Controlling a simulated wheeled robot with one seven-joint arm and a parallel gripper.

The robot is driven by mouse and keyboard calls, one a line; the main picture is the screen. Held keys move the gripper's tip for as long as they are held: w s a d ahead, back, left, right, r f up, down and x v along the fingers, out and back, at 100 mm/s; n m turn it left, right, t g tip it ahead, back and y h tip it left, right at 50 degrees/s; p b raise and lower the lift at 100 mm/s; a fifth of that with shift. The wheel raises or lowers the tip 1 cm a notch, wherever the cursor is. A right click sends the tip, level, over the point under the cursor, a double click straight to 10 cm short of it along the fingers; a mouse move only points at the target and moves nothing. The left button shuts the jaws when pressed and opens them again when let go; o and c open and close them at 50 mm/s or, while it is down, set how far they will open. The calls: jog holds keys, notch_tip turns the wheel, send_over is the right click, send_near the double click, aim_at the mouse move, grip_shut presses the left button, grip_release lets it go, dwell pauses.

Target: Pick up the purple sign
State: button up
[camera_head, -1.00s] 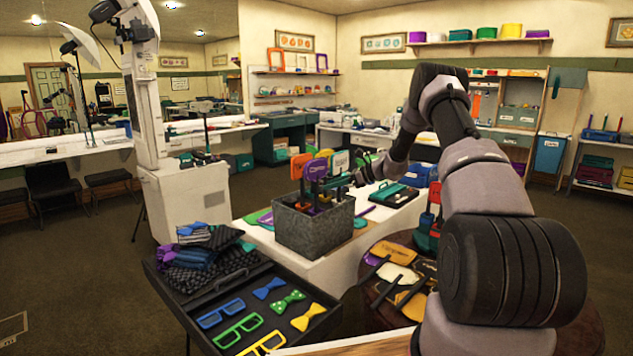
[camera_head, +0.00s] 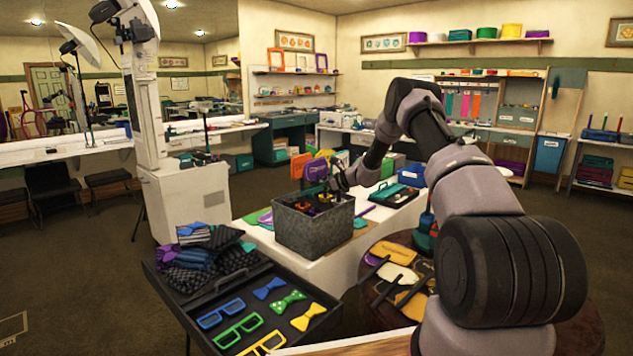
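The purple sign (camera_head: 315,169) stands upright in a grey metal bin (camera_head: 312,232) on the white table. An orange sign (camera_head: 297,166) stands just left of it, and a green edge shows behind its top. My gripper (camera_head: 332,181) is over the bin's right part, close to the right side of the purple sign. Whether it touches the sign or its handle cannot be told. The fingers are small and dark here, so their opening is unclear. The lower part of the sign is hidden in the bin.
A teal-and-black case (camera_head: 394,194) lies on the table right of the bin. A black tray (camera_head: 262,312) of bow ties and glasses frames is in front. A round table (camera_head: 372,309) with flat signs is below my arm. Flat coloured pieces lie left of the bin.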

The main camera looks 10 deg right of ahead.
grip_shut()
jog(key=shift+r, duration=0.15)
